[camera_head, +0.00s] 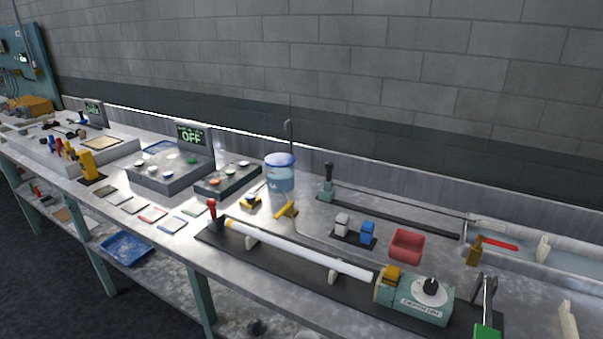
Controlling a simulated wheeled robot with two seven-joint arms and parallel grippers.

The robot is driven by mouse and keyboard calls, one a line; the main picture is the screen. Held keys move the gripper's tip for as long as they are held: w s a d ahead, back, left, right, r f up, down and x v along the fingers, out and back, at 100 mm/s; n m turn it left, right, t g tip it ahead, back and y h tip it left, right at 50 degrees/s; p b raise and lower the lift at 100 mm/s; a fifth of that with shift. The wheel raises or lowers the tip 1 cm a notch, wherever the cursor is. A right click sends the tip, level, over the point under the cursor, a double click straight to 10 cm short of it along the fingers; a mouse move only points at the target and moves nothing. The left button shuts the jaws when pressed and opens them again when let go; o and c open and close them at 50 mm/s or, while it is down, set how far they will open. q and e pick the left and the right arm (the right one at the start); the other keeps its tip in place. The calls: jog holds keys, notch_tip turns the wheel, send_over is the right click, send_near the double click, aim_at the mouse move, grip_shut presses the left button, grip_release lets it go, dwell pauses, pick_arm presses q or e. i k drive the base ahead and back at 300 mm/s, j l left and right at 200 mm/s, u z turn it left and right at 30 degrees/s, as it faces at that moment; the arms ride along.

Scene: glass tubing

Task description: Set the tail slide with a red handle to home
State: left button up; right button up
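A red handle (212,208) stands upright at the left end of a black rail (290,270) along the front of the bench. It sits beside the yellow-banded left end of a long white tube (300,248). The tube rests on small pale supports and runs right to a green box (415,299) with a black knob (431,288) and a yellow block on it. Markings for the slide's home position cannot be made out. Neither of my grippers shows in the head view.
A red tray (406,246), a blue block (367,233) and a blue-lidded jar (280,172) stand behind the rail. A second rail with a dark-handled green slide (327,185) lies farther back. A green-ended metal lever (487,310) stands at the lower right.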

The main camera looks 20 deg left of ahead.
aim_at(216, 221)
jog(key=u, duration=1.3)
jog(key=j, duration=0.3)
jog(key=i+j, duration=0.1)
jog(key=j, duration=0.25)
